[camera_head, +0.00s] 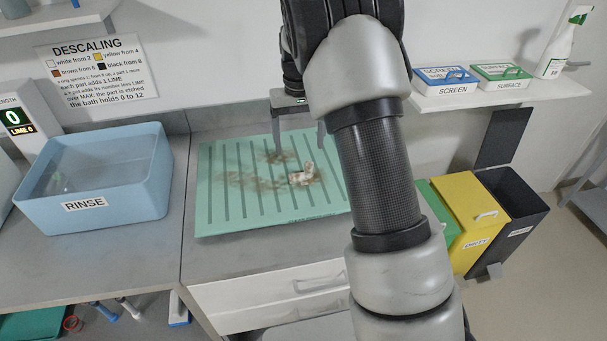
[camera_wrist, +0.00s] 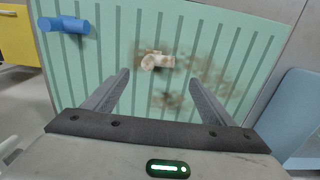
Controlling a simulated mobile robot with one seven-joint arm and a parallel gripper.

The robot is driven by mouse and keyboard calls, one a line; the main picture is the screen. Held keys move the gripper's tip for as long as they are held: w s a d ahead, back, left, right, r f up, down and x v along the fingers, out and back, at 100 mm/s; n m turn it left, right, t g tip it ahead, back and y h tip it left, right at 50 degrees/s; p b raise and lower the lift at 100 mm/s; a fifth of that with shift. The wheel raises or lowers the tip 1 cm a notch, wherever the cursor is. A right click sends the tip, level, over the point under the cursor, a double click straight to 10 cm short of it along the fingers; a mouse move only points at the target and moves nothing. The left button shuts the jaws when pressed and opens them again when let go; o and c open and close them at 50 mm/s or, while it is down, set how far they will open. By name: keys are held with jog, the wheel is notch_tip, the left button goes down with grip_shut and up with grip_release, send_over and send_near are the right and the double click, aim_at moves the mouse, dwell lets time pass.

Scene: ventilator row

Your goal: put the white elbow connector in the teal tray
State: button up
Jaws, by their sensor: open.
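The white elbow connector (camera_head: 302,176), with brown stains, lies on a pale green ribbed board (camera_head: 222,205) on the counter. In the wrist view the connector (camera_wrist: 157,60) lies just beyond my fingertips, roughly centred between them. My gripper (camera_head: 300,145) is open and empty above the board, pointing down; its two fingers also show in the wrist view (camera_wrist: 158,80). A teal surface (camera_head: 30,325) at the lower left, below the counter, is cut off by the frame; I cannot tell whether it is the teal tray.
Brown smears (camera_wrist: 205,72) mark the board. A blue RINSE basin (camera_head: 100,185) stands left. Yellow (camera_head: 468,205) and black (camera_head: 525,215) bins stand right.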

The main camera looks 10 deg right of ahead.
aim_at(301, 172)
notch_tip(301, 172, down, 9)
jog(key=shift+d+f, duration=0.15)
dwell(0.4)
jog(key=c, duration=1.2)
